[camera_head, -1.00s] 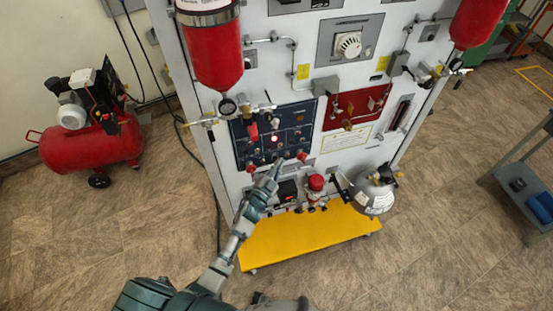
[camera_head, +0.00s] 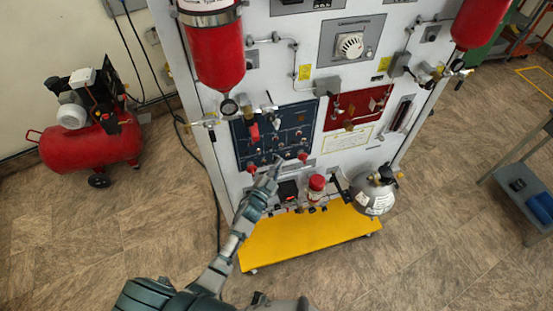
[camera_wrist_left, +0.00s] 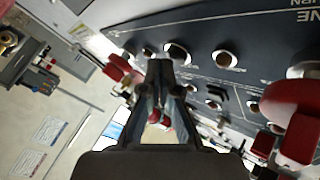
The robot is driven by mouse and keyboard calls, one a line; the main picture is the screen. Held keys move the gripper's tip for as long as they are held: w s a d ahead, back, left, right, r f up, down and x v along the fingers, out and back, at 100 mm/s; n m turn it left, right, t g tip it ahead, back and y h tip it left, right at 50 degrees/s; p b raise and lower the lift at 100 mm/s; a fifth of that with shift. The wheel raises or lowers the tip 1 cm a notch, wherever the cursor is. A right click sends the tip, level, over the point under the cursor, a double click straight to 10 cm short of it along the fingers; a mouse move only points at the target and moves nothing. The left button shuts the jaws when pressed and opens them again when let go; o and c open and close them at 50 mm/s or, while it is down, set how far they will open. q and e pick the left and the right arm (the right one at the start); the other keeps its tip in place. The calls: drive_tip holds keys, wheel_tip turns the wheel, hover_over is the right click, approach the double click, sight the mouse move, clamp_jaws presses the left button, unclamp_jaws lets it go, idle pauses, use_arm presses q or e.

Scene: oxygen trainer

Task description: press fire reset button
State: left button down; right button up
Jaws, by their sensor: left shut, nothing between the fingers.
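A dark blue control panel (camera_head: 243,140) with small buttons and switches is set in the white trainer front. I cannot tell which of its buttons is the fire reset. My left gripper (camera_head: 278,161) is at the panel's lower edge, between two red knobs (camera_head: 302,156). In the left wrist view the gripper (camera_wrist_left: 160,118) is shut, its fingers pointing at the lower part of the panel (camera_wrist_left: 200,28). A small red part shows between the finger links; contact is not clear. My right gripper is not in view.
Red cylinders (camera_head: 215,55) flank the trainer. A red lamp (camera_head: 317,183) and a grey round tank (camera_head: 374,195) stand below the panel, above a yellow base (camera_head: 300,238). A red compressor (camera_head: 90,145) is at left.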

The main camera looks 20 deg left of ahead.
use_arm(q)
drive_tip(key=shift+s, duration=0.65)
drive_tip(key=shift+d+f, duration=0.1)
drive_tip(key=s+d, duration=0.1)
drive_tip(key=s+p, duration=0.1)
drive_tip(key=s+d, duration=0.1)
drive_tip(key=s, duration=0.1)
drive_tip(key=shift+s+d+p, duration=0.1)
drive_tip(key=shift+d+p, duration=0.25)
idle(0.5)
